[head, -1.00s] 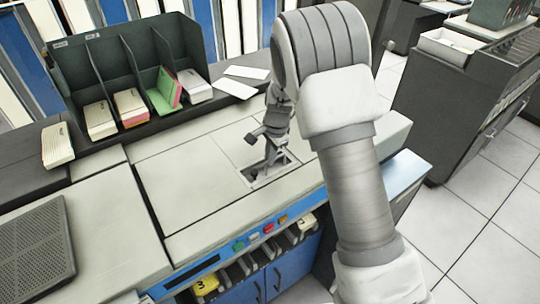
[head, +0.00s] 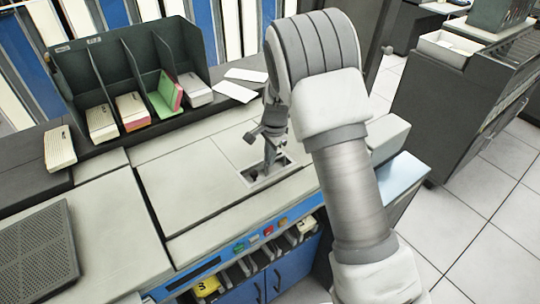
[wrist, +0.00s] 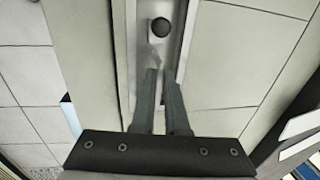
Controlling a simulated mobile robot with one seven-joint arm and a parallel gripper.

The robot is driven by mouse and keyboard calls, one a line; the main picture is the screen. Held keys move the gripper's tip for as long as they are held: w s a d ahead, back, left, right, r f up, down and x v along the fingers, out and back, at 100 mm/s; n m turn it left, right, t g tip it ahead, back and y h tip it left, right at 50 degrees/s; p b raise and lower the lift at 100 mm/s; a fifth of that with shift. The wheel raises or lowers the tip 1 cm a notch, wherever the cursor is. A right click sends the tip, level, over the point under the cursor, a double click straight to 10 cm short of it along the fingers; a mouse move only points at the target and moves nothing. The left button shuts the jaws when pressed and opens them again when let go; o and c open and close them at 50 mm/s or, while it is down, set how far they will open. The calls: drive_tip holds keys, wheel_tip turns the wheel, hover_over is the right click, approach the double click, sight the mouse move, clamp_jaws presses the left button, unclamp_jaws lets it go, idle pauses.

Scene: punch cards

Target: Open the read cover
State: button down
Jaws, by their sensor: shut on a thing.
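The card machine's pale top (head: 180,190) has a small recess (head: 250,176) near its front right. My gripper (head: 268,168) points down into this recess, and my wrist hangs just above it. In the wrist view my two fingers (wrist: 163,72) reach into the narrow recess with their tips close together. They are shut on a thin pale part, seemingly the read cover (wrist: 154,58), of which little shows. A dark round knob (wrist: 160,27) lies beyond the fingertips. The cover's full outline is hard to make out, and the exact hold is partly hidden.
A dark rack (head: 85,80) with several card decks stands behind the machine. Loose white cards (head: 236,91) lie beside it. Coloured buttons (head: 267,231) line the blue front. A perforated panel (head: 38,252) is at left, and a dark cabinet (head: 435,105) stands at right.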

drive_tip(key=shift+w+a+r+p, duration=0.1)
drive_tip(key=shift+r+p, duration=0.2)
drive_tip(key=shift+r, duration=0.15)
drive_tip(key=shift+w+a+r+p, duration=0.1)
drive_tip(key=shift+r+p, duration=0.15)
drive_tip(key=shift+r, duration=0.2)
drive_tip(key=w+a+r+p, duration=0.3)
drive_tip(key=r+p, duration=0.2)
drive_tip(key=r, duration=0.4)
drive_tip(key=shift+w+g, duration=0.3)
drive_tip(key=shift+w, duration=0.05)
drive_tip(key=c, duration=0.9)
unclamp_jaws()
drive_tip(key=shift+w+a+f, duration=0.1)
drive_tip(key=shift+w+f, duration=0.1)
drive_tip(key=shift+f, duration=0.05)
drive_tip(key=shift+c, duration=0.2)
drive_tip(key=shift+r, duration=0.2)
wheel_tip(320, 180, up, 17)
drive_tip(key=s+d+b, duration=0.1)
drive_tip(key=shift+s+h, duration=0.15)
drive_tip(key=shift+h, duration=0.15)
drive_tip(key=shift+d, duration=0.1)
